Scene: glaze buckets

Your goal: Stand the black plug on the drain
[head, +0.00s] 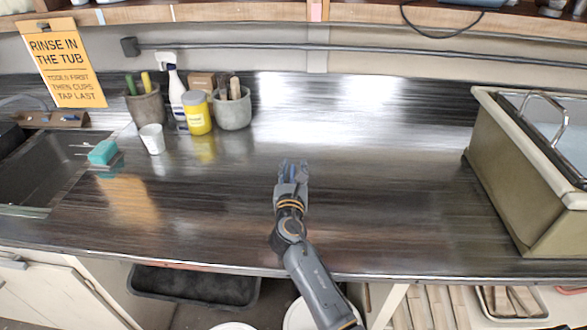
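I cannot make out the black plug in the head view. The sink (38,170) is a dark basin sunk into the left end of the counter, cut off by the picture's left edge. I cannot pick out its drain. My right gripper (293,165) is over the middle of the counter, well to the right of the sink. Its fingers point toward the back wall and look apart, with nothing clear between them. My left gripper is not in view.
A turquoise sponge (103,152) lies by the sink's right edge. A white cup (152,138), spray bottle (177,95), yellow jar (197,113) and grey tool pots (232,110) stand behind it. A large beige tub (500,175) fills the right end. The counter's middle (370,170) is clear.

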